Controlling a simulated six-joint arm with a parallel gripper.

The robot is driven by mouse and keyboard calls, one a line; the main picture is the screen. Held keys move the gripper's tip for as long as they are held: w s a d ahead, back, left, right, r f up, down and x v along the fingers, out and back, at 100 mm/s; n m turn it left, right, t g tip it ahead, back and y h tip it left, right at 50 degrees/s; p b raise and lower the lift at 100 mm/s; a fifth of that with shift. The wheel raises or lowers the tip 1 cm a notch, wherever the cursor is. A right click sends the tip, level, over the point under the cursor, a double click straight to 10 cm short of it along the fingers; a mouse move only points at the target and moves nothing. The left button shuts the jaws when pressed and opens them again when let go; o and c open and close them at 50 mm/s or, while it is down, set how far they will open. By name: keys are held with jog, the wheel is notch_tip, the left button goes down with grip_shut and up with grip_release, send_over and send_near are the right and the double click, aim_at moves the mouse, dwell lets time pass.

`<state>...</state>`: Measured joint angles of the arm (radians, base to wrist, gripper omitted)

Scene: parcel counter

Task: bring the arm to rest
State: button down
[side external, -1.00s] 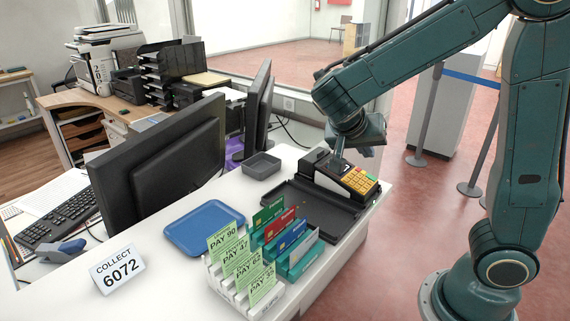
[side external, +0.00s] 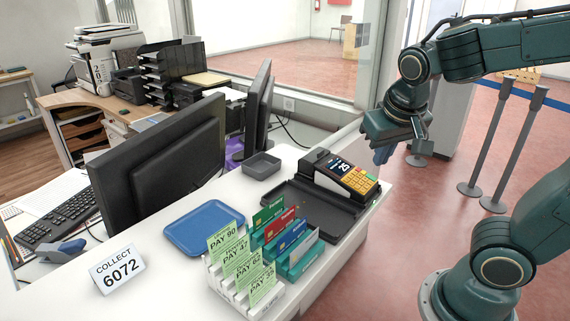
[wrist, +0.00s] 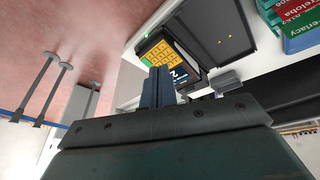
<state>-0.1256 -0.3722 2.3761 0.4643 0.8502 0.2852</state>
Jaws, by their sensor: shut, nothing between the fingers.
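My gripper (side external: 383,154) is shut and empty. It hangs in the air above and to the right of the card terminal, apart from the counter. In the wrist view its closed blue fingers (wrist: 158,86) overlap the near part of the terminal in the picture. The card terminal (side external: 345,178) has yellow keys and a lit screen and stands at the back of a black tray (side external: 318,214). The terminal also shows in the wrist view (wrist: 160,52), with the screen partly visible.
The white counter holds a blue tray (side external: 204,228), a rack of green PAY slips (side external: 236,268), several cards in holders (side external: 285,238), a small grey bin (side external: 261,165), monitors (side external: 160,165) and a COLLECT 6072 sign (side external: 117,269). Barrier posts (side external: 487,140) stand on the open floor at right.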

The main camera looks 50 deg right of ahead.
jog(key=s+a+r+n+t+y, duration=0.2)
jog(key=s+a+n+y, duration=0.1)
jog(key=s+a+n, duration=0.2)
jog(key=shift+s+a+n+t, duration=0.35)
jog(key=shift+s+n, duration=0.1)
jog(key=shift+n, duration=0.25)
jog(key=c, duration=1.6)
grip_release()
jog(key=shift+w, duration=0.1)
jog(key=o, duration=0.7)
jog(key=shift+w+d+r, duration=0.15)
jog(key=shift+w+r, duration=0.25)
jog(key=o, duration=0.9)
jog(key=shift+g, duration=0.45)
jog(key=w+r, duration=0.1)
jog(key=w+d+r, duration=0.1)
jog(key=w, duration=0.1)
jog(key=shift+w+d+r, duration=0.1)
jog(key=shift+r, duration=0.1)
jog(key=w+d+r+g, duration=0.2)
jog(key=w+d+r, duration=0.2)
jog(key=w+d, duration=0.6)
jog(key=shift+w+d, duration=0.25)
jog(key=shift+d, duration=0.1)
